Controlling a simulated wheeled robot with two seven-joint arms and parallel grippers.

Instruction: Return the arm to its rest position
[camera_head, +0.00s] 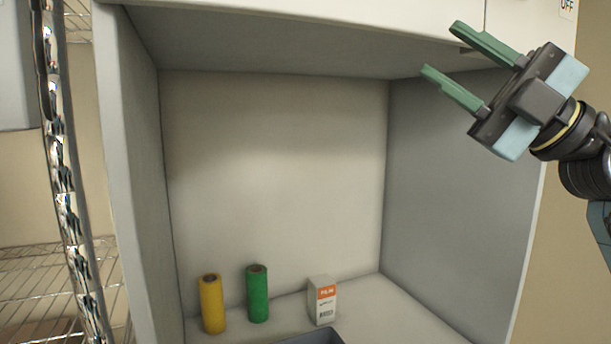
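My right gripper (440,50) is at the upper right, in front of the cabinet's top right part. Its two green fingers are spread apart with nothing between them, and they point up and to the left. My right arm comes in from the right edge. My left gripper is not in the view.
A white cabinet (450,150) stands open in front. On its floor are a yellow roll (212,305), a green roll (258,295) and a film box (322,301). A dark tray (312,337) shows at the bottom edge. A wire rack (62,190) stands at the left.

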